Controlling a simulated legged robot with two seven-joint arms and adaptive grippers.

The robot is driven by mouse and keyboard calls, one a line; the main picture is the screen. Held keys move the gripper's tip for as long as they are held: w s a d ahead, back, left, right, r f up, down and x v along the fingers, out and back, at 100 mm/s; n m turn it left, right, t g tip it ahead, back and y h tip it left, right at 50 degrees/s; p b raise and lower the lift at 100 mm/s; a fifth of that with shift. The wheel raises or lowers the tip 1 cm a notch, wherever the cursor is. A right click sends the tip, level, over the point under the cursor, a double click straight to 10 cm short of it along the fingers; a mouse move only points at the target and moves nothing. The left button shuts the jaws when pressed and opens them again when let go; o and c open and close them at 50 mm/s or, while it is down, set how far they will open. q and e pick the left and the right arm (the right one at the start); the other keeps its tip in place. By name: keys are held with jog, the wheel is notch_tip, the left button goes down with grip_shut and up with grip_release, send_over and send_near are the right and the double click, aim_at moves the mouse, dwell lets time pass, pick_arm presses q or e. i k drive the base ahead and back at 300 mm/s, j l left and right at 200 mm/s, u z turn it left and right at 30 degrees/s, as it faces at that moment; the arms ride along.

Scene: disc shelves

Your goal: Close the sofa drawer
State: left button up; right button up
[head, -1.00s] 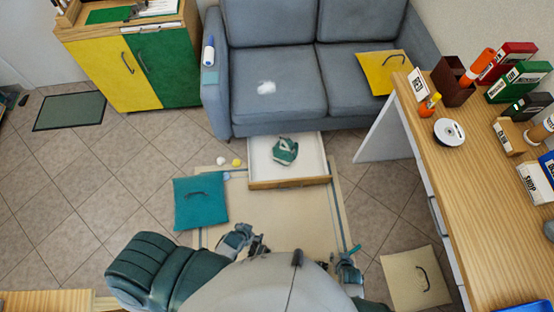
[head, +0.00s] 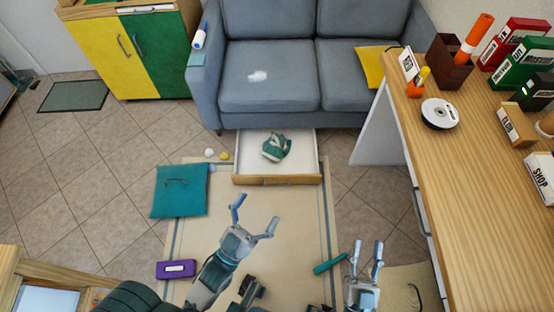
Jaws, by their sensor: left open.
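The sofa drawer (head: 278,180) is pulled out from under the grey sofa (head: 270,75), low over the rug. A crumpled green and white item (head: 276,148) lies inside it. My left gripper (head: 255,218) is open and empty, in front of the drawer front and apart from it in the picture. My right gripper (head: 367,256) is further right and nearer, with its two fingers spread and nothing between them.
A teal cushion (head: 180,190) lies left of the drawer, with small white and yellow balls nearby. A purple box (head: 176,269) and a teal cylinder (head: 330,263) lie on the rug (head: 215,235). A wooden desk (head: 470,180) bounds the right side.

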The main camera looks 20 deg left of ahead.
aim_at(300, 165)
jog(key=i+j, duration=0.1)
jog(key=j, duration=0.15)
jog(key=i+j, duration=0.1)
jog(key=j, duration=0.15)
jog(key=i+j+z, duration=0.2)
jog(key=i+j, duration=0.4)
jog(key=i+z, duration=0.1)
jog(key=i, duration=0.45)
